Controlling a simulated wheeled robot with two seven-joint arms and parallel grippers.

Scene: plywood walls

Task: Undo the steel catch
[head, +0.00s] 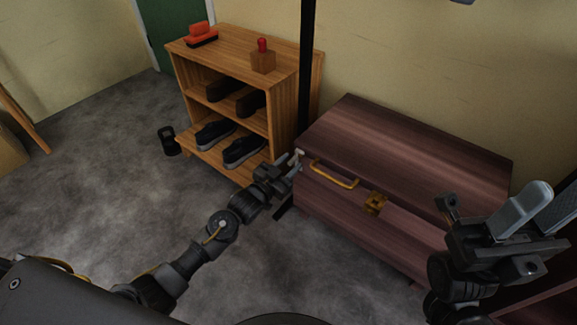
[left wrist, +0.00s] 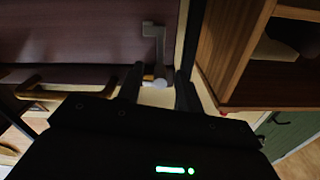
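The steel catch (left wrist: 153,40) is a grey metal piece on the front of the dark reddish wooden chest (head: 400,145), near its left end. It also shows small in the head view (head: 298,157). In the left wrist view its lower end has a pale rounded tip. My left gripper (left wrist: 158,84) is at the catch, its two fingers apart with that tip between them. I cannot tell whether either finger touches it. My right gripper (head: 495,215) is at the right, in front of the chest's right end; its finger gap is unclear.
The chest also has a brass handle (head: 333,175) and a brass latch (head: 376,203). A wooden shelf (head: 287,110) with shoes stands close to the chest's left. A dark post (head: 307,70) rises between them. The grey floor (head: 110,190) at left is mostly clear.

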